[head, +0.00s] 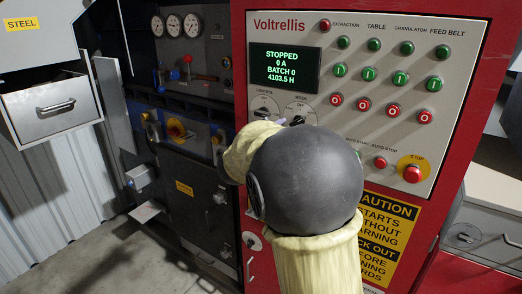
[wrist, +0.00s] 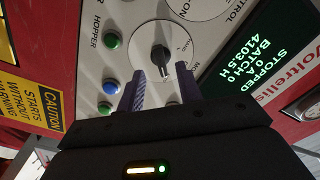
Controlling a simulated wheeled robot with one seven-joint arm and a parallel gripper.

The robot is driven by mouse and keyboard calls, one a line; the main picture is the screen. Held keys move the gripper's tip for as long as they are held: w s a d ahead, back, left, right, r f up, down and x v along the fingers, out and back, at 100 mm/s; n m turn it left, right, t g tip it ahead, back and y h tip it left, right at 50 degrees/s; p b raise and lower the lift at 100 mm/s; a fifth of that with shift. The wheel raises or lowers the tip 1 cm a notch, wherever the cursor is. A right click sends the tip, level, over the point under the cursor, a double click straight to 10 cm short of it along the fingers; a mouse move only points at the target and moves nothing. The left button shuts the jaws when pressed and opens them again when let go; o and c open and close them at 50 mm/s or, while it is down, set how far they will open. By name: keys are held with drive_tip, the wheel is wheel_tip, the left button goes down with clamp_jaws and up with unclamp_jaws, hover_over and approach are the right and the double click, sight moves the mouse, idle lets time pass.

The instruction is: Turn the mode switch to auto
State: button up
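The mode switch is a black knob (wrist: 161,58) on a round pale dial (wrist: 140,40), seen in the wrist view. My gripper (wrist: 161,70) is open, its two purple fingers on either side of the knob's near end. I cannot tell whether either finger touches it. The dial lettering is too small to read surely, so the switch's setting is unclear. In the head view the mode dial (head: 299,105) shows beside the control dial (head: 264,103); my arm hides much of the area below it.
The red cabinet's panel has a display (head: 285,68) reading STOPPED, 0 A, BATCH 0. Rows of green buttons (head: 369,74) and red buttons (head: 364,104) lie to the right, with a red stop button (head: 412,174) lower down.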

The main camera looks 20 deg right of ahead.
drive_tip(key=b+v, duration=0.1)
drive_tip(key=v, duration=1.1)
drive_tip(key=shift+s+a, duration=0.25)
drive_tip(key=w+a+f+n+t+y+p, duration=0.1)
drive_tip(key=a+f+n+y+p, duration=0.45)
drive_tip(key=f+n+y, duration=0.7)
drive_tip(key=s+d+f+n+g+y+p, duration=0.1)
drive_tip(key=s+f+n+g, duration=0.3)
drive_tip(key=s, duration=0.4)
drive_tip(key=s+d+f+n+g, duration=0.1)
drive_tip(key=s+f+n+g, duration=0.3)
drive_tip(key=s, duration=0.5)
drive_tip(key=shift+s+f+g+y+p, duration=0.2)
drive_tip(key=shift+s+g+y+p, duration=0.15)
drive_tip(key=shift+g, duration=0.35)
